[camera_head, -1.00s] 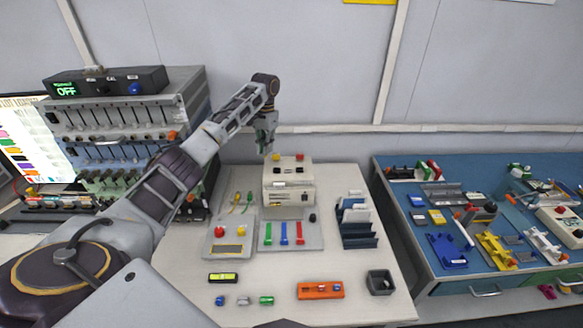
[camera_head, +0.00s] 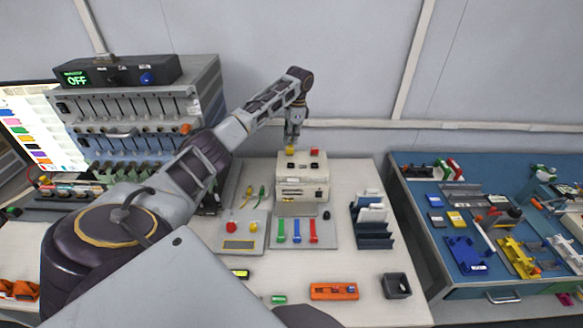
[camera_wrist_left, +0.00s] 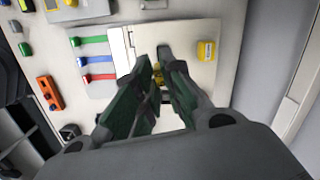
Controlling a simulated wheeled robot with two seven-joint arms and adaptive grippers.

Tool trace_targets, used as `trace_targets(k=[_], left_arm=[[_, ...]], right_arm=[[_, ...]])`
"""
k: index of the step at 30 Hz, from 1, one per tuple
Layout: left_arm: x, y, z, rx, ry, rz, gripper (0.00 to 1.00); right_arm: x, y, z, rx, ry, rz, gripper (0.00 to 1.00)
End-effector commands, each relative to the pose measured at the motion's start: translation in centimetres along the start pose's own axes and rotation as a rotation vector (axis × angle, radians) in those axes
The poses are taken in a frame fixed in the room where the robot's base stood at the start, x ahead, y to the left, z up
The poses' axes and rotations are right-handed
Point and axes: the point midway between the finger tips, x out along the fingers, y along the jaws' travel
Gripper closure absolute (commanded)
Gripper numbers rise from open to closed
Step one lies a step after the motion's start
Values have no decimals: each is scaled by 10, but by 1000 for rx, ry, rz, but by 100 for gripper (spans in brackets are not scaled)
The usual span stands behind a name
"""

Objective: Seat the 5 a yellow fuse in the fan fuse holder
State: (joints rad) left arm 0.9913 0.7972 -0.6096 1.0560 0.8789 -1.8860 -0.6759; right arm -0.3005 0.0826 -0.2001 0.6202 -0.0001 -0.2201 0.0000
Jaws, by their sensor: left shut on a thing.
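My left gripper (camera_head: 292,143) is above the back of a cream fuse box (camera_head: 303,195), fingers pointing down. In the left wrist view its green-padded fingers (camera_wrist_left: 160,88) are shut on a small yellow piece (camera_wrist_left: 157,75), apparently the yellow fuse, mostly hidden between them. A yellow block (camera_head: 290,150) and a red block (camera_head: 314,152) sit on the box top; the yellow one also shows in the left wrist view (camera_wrist_left: 206,50). I cannot tell which holder is the fan's, or whether the fuse touches one. My right gripper is not in view.
Green, blue and red levers (camera_head: 297,230) stand on a grey panel before the box. A dark slotted rack (camera_head: 374,238) is to its right, with an orange block (camera_head: 334,291) and a dark bin (camera_head: 397,286) nearer. A tall instrument stack (camera_head: 140,110) stands left.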

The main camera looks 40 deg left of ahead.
Motion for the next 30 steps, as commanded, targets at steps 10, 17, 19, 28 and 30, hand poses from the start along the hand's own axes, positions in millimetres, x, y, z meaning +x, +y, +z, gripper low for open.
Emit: trace_targets(k=[10, 17, 19, 28, 30], left_arm=[[0, 0, 0, 190, 0, -25, 99], [0, 0, 0, 221, 0, -29, 99], [0, 0, 0, 221, 0, -29, 99], [4, 0, 0, 219, -2, -27, 99], [10, 0, -1, 219, -3, -26, 99]], right_arm=[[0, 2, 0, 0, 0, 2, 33], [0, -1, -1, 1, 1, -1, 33], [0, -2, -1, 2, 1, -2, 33], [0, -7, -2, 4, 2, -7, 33], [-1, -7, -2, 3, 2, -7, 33]])
